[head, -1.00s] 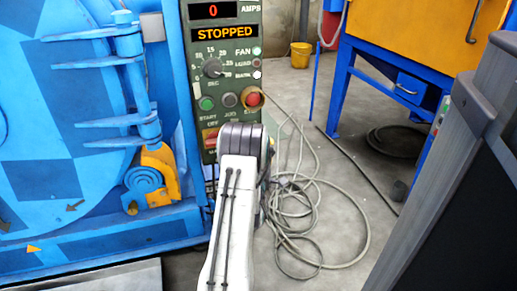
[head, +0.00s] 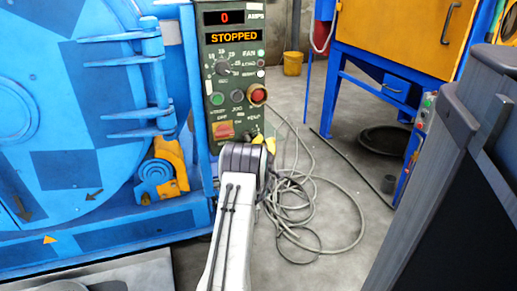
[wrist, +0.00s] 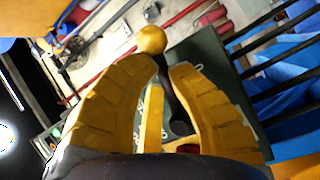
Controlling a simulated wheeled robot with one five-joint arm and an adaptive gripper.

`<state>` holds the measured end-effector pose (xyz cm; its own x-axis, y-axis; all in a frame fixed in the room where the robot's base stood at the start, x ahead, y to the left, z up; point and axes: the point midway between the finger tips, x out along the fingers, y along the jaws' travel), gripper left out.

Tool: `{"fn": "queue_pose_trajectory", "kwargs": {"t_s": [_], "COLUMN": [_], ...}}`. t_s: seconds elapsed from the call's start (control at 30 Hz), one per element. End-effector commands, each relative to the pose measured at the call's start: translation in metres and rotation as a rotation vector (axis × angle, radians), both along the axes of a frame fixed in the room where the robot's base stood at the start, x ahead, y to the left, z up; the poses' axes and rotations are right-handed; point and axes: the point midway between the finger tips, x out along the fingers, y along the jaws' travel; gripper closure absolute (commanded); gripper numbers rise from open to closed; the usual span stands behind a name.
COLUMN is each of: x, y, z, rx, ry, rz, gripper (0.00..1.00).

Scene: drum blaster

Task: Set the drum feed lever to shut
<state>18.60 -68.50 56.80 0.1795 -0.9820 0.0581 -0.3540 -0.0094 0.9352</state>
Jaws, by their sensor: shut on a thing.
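A lever with a round yellow knob (wrist: 151,40) and a dark shaft shows in the wrist view. My gripper (wrist: 170,68) has its two yellow fingers shut around the shaft, just below the knob. Part of the shaft is hidden between the fingers. In the head view, my arm hides the lever's base and most of the gripper; small yellow parts (head: 270,144) show beside the arm, and I cannot tell whether they are fingers or knob. The lever's position marks are not readable. The green control panel (head: 210,75) reads "STOPPED" and 0 amps.
The blue drum machine (head: 65,110) stands left of the panel. Grey cable (head: 345,185) lies coiled on the floor to the right. A blue stand with an orange cabinet (head: 400,35) is at the back right. A dark grey structure (head: 450,200) fills the right foreground.

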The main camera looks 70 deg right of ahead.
Motion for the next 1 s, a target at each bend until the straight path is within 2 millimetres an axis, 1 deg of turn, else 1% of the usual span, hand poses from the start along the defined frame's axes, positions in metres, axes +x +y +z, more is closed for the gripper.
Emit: {"fn": "queue_pose_trajectory", "kwargs": {"t_s": [0.03,0.23,0.4,1.0], "x": [-0.003,-0.002,-0.002,-0.001], "y": [-0.003,-0.007,-0.008,-0.007], "z": [-0.009,-0.015,-0.018,-0.021], "rx": [0.037,0.102,0.128,0.146], "ry": [-0.023,-0.103,-0.136,-0.154], "rz": [-0.003,-0.003,-0.003,-0.003], "gripper": [1.00,1.00,1.00,1.00]}}
